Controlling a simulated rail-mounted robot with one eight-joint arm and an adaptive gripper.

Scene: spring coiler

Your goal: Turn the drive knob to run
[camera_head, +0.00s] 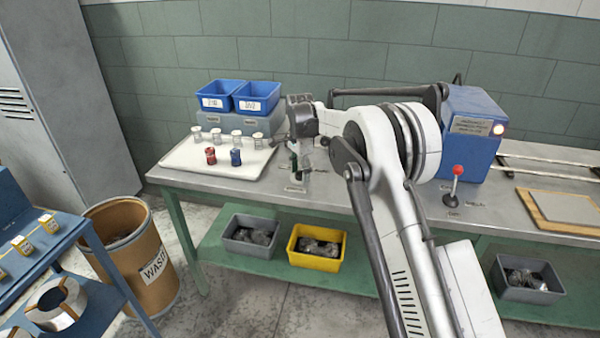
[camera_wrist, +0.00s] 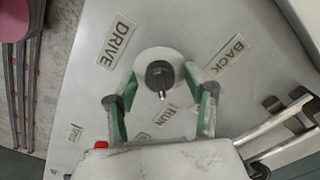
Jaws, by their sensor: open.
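The drive knob (camera_wrist: 158,74) is a dark knob on a round pale base, on a light metal surface in the wrist view. Its light-tipped end points down in the picture, towards the RUN label (camera_wrist: 162,115). The DRIVE label (camera_wrist: 117,40) is up left of it and the BACK label (camera_wrist: 225,53) up right. My gripper (camera_wrist: 160,77) is open, with one green-padded finger on each side of the knob and gaps visible between. In the head view my gripper (camera_head: 299,161) is low over the bench; I cannot make out the knob there.
The metal bench (camera_head: 335,196) holds a white tray (camera_head: 185,158) with spools at left. A blue machine (camera_head: 470,145) and a red-topped lever (camera_head: 455,185) stand right of my gripper. Blue bins (camera_head: 258,97) are at the back. A waste drum (camera_head: 130,255) stands on the floor.

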